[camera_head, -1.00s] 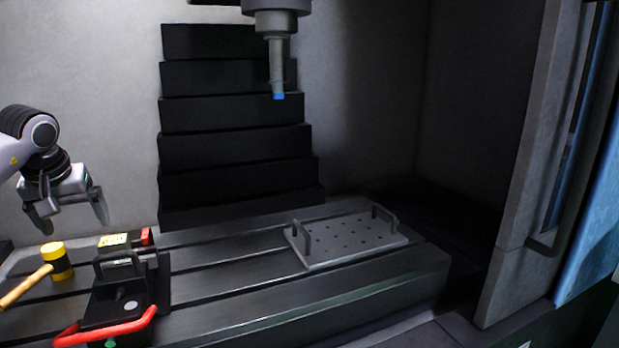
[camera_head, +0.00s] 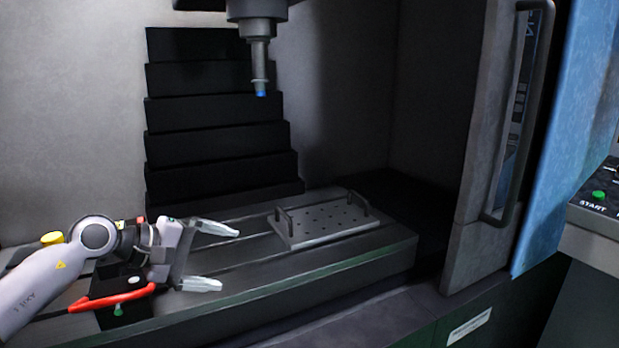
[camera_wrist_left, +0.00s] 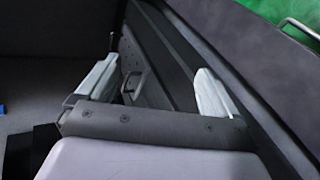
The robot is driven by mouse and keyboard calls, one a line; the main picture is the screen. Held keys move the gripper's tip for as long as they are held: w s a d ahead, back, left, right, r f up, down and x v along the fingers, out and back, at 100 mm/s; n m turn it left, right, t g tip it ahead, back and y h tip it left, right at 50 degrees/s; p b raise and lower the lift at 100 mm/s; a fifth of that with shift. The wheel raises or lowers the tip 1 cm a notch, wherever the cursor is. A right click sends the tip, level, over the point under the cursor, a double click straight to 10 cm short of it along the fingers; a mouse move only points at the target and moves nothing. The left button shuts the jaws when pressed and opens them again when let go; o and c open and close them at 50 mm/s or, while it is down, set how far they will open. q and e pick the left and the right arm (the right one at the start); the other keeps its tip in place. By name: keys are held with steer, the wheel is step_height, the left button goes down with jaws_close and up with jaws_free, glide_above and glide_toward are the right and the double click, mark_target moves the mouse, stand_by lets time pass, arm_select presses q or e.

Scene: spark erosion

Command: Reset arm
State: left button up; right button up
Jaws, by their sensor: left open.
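My left arm comes in from the left in the head view. Its gripper (camera_head: 212,257) is open and empty, its two pale fingers spread apart and pointing right over the slotted machine table (camera_head: 250,290). The gripper is left of the perforated plate (camera_head: 330,222) with two handles, apart from it. In the left wrist view both fingers of the gripper (camera_wrist_left: 152,88) show spread, with one plate handle (camera_wrist_left: 133,82) beyond them. My right gripper is in neither view.
A black device with a red handle (camera_head: 112,300) and a yellow mallet head (camera_head: 53,238) are partly hidden behind my left arm. A spindle with a blue tip (camera_head: 261,92) hangs above. The door with a bar handle (camera_head: 497,215) and a START panel (camera_head: 596,196) stand right.

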arm_select(q)
steer(key=s+d+r+n+t+h, duration=0.5)
steer(key=d+n, duration=0.3)
steer(key=n, duration=0.4)
steer(key=s+a+f+n+t+y, duration=0.25)
steer(key=a+f+n+y, duration=0.45)
steer(key=n, duration=1.1)
steer(key=s+a+f+n+t+y, duration=0.25)
steer(key=a+f+n+y, duration=0.55)
steer(key=n, duration=1)
steer(key=s+d+f+n+g, duration=0.1)
steer(key=s+f+n+g, duration=0.6)
steer(key=s, duration=0.5)
steer(key=s+d+f+n+g, duration=0.1)
steer(key=s+f+n+g, duration=0.55)
steer(key=s, duration=0.65)
steer(key=w+d+f+t+h, duration=0.2)
steer(key=w+d+f+t, duration=0.1)
steer(key=w+f+t, duration=0.4)
steer(key=shift+f+m, duration=0.45)
steer(key=shift+f, duration=1)
